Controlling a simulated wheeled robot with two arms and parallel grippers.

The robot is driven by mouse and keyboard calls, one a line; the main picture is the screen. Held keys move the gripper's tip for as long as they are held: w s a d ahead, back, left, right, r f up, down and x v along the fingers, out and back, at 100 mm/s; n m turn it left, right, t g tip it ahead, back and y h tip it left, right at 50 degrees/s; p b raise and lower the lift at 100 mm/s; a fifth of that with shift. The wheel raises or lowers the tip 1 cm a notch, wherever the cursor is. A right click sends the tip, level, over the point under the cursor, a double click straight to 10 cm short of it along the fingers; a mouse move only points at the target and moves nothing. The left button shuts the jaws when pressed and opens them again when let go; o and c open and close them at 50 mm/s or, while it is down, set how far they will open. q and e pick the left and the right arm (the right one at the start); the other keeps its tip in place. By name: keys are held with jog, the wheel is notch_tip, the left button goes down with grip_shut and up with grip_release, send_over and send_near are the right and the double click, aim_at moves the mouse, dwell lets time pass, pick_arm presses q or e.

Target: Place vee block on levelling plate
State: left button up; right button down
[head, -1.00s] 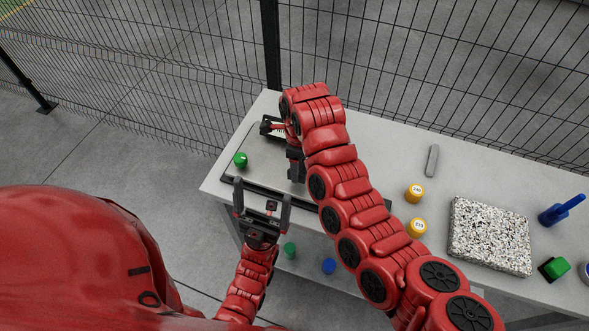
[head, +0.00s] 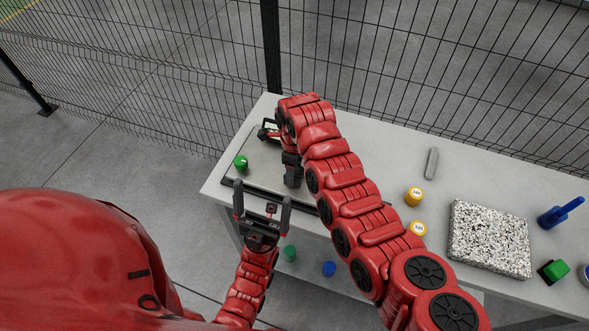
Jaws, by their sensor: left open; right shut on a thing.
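The levelling plate appears to be the flat grey plate (head: 259,160) with a dark edge, on the left part of the bench. My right gripper (head: 291,176) is low over this plate, below my red wrist. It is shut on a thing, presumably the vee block. That thing is mostly hidden by the hand and arm, so its shape and whether it touches the plate cannot be told. My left gripper (head: 262,207) is open and empty at the plate's front edge, its two fingers spread apart.
A green knob (head: 240,162) is at the plate's left side. Wire fencing (head: 420,80) stands behind.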

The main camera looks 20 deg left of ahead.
jog(key=c, duration=0.6)
grip_release()
jog(key=shift+f, duration=0.15)
jog(key=o, duration=0.5)
